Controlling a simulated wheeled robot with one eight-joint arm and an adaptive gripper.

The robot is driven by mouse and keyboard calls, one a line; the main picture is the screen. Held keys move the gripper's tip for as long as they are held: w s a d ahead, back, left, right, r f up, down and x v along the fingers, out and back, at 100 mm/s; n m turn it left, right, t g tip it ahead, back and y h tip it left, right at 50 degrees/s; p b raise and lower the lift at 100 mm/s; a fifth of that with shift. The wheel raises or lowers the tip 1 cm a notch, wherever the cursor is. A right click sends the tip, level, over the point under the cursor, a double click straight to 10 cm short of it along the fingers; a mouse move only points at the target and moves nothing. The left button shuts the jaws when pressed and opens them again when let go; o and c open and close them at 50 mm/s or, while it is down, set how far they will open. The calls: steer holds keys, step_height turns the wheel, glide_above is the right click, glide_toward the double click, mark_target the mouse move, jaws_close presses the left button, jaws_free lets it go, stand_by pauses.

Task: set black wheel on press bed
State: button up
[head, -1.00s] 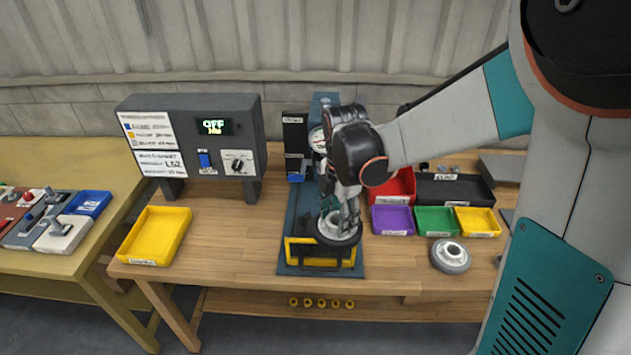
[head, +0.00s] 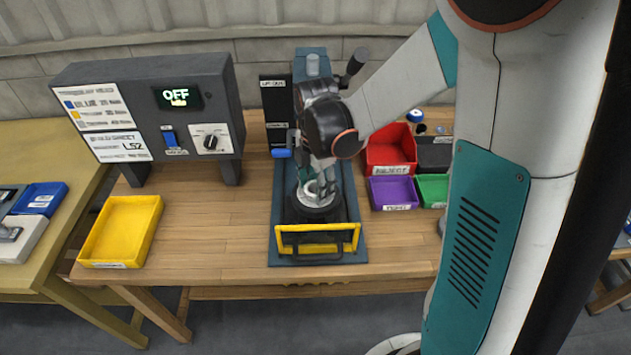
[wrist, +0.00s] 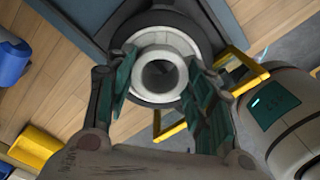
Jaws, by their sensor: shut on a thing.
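The black wheel (head: 313,212), a dark tyre with a pale hub, is upright-axis under my gripper (head: 318,186) in the head view. My gripper is shut on its hub; the wrist view shows the fingers (wrist: 165,88) on either side of the pale hub, with the dark tyre of the wheel (wrist: 143,93) around it. The wheel is over the press bed area, behind the yellow guard bar (head: 317,236). The blue press base (head: 280,232) extends around it. Whether the wheel touches the bed cannot be told, since the bed surface beneath is hidden.
A control box (head: 150,110) reading OFF stands left, with an empty yellow tray (head: 122,232) in front. Red (head: 390,150), purple (head: 393,193) and green (head: 432,190) bins stand right of the press. Bare tabletop lies between the yellow tray and press.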

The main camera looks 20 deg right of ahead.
steer(key=shift+f+b, duration=0.4)
steer(key=shift+f, duration=0.45)
steer(key=shift+f+b, duration=1.1)
steer(key=shift+f, duration=0.1)
stand_by(1.1)
steer(key=shift+f+b, duration=0.3)
steer(key=shift+f, duration=0.05)
steer(key=o, duration=1.4)
steer(key=shift+r, duration=0.1)
step_height(320, 180, up, 12)
